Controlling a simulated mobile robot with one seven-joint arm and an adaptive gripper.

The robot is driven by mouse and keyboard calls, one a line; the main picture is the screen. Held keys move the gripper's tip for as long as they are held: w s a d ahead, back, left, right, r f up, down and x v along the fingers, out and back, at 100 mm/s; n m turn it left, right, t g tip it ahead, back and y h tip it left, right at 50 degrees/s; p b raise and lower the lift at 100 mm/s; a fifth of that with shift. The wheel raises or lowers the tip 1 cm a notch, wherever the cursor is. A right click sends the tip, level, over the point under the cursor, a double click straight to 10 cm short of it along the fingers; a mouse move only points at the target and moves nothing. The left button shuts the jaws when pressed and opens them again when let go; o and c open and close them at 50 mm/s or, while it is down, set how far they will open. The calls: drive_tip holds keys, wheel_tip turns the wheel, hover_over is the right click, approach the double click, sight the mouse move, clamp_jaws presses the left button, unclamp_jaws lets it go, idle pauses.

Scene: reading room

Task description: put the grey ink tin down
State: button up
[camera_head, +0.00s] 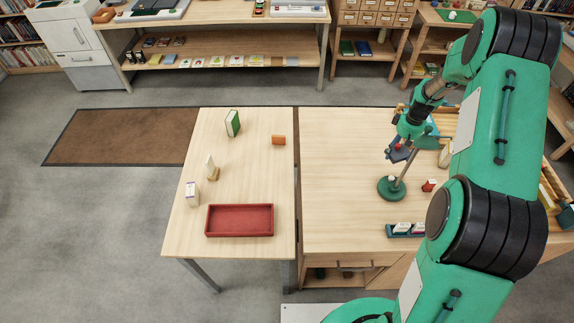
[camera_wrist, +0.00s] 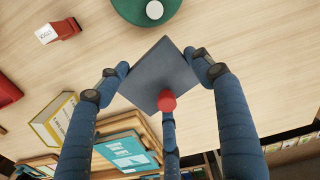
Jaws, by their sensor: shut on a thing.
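The grey ink tin (camera_wrist: 152,73) is a dark grey square block with a red knob on top. In the wrist view my gripper (camera_wrist: 160,82) has its blue fingers closed around the tin, and it is shut on it. In the head view my gripper (camera_head: 400,146) holds the tin (camera_head: 398,155) over the right-hand desk, behind the green lamp base. The tin appears raised off the desk top; the exact gap is hard to tell.
The green lamp (camera_head: 391,189) stands close by the tin, its round base also in the wrist view (camera_wrist: 135,8). A small red labelled block (camera_wrist: 62,30) and a yellow box (camera_wrist: 55,118) are near. The left table (camera_head: 240,175) bears a red tray (camera_head: 240,235).

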drive_tip(key=s+a+n+b, duration=0.1)
drive_tip(key=a+n, duration=0.1)
drive_tip(key=a, duration=1.1)
drive_tip(key=s+a+f+n+b, duration=0.1)
drive_tip(key=s+a+n+b, duration=0.1)
drive_tip(key=a, duration=1.1)
drive_tip(key=s+a+f+n+b, duration=0.1)
drive_tip(key=s+a+n+b, duration=0.1)
drive_tip(key=a, duration=1.2)
drive_tip(key=shift+s+f+n, duration=0.2)
drive_tip(key=shift+f+n, duration=0.05)
drive_tip(key=shift+n, duration=0.15)
drive_tip(key=s+a+n, duration=0.1)
drive_tip(key=s+a, duration=0.1)
drive_tip(key=a, duration=0.2)
drive_tip(key=s+a+b, duration=0.1)
drive_tip(key=s+a, duration=0.2)
drive_tip(key=a, duration=0.1)
drive_tip(key=s+a+f+n+b, duration=0.1)
drive_tip(key=s+a, duration=0.1)
drive_tip(key=a, duration=0.2)
drive_tip(key=shift+s+n, duration=0.25)
drive_tip(key=shift+n, duration=0.05)
drive_tip(key=b, duration=0.2)
hover_over(260, 165)
drive_tip(key=shift+a+f, duration=0.1)
drive_tip(key=shift+f, duration=0.6)
drive_tip(key=shift+f, duration=0.1)
drive_tip(key=shift+f+b, duration=0.4)
drive_tip(key=shift+f, duration=1.25)
